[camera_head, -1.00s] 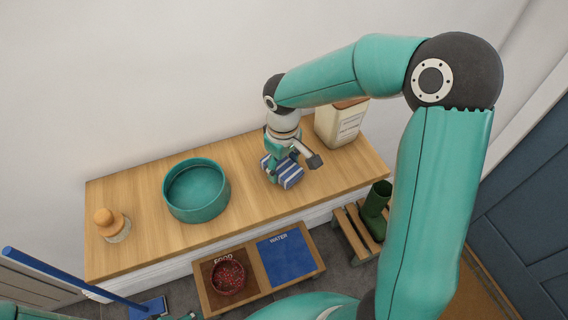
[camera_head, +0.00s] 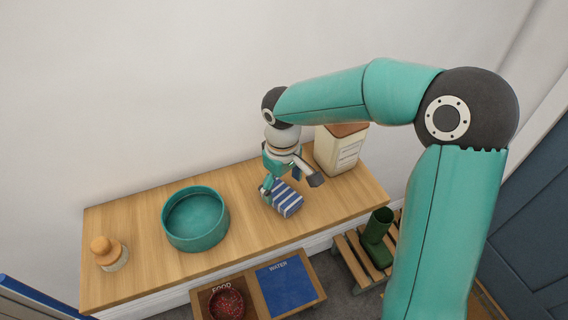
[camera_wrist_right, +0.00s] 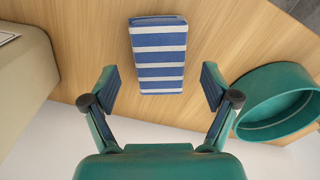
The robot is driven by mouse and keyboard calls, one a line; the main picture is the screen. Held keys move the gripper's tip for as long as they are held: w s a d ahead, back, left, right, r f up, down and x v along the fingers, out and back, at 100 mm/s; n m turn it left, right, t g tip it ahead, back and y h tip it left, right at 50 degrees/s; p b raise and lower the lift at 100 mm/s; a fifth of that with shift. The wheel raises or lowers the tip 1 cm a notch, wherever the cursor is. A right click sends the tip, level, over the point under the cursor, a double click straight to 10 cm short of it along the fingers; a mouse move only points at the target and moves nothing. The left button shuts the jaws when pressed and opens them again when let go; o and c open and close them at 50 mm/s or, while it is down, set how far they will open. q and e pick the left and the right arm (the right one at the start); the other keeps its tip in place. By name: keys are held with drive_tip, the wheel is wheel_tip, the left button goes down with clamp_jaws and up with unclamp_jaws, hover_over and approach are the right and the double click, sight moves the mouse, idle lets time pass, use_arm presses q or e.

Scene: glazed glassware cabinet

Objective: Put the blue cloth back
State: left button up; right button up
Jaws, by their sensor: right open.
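The blue cloth (camera_head: 286,201), folded, with white stripes, lies on the wooden cabinet top (camera_head: 145,225), between the teal bowl and the cream canister. In the right wrist view the cloth (camera_wrist_right: 158,55) lies flat beyond the fingertips, centred between them. My right gripper (camera_head: 291,184) is above the cloth, with its fingers spread; the wrist view shows it (camera_wrist_right: 160,86) open and empty. In the head view the gripper covers part of the cloth's back edge. My left gripper is not in view.
A teal bowl (camera_head: 168,226) stands left of the cloth, and a cream canister (camera_head: 338,151) stands behind it to the right. A jar with an orange lid (camera_head: 101,245) is at the left end. Below are the water mat (camera_head: 287,288) and a green boot (camera_head: 377,238).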

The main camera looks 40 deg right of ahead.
sight(283, 194)
wheel_tip(283, 194, up, 8)
drive_tip(key=shift+r, duration=0.2)
drive_tip(key=shift+s+f, duration=0.1)
idle(0.5)
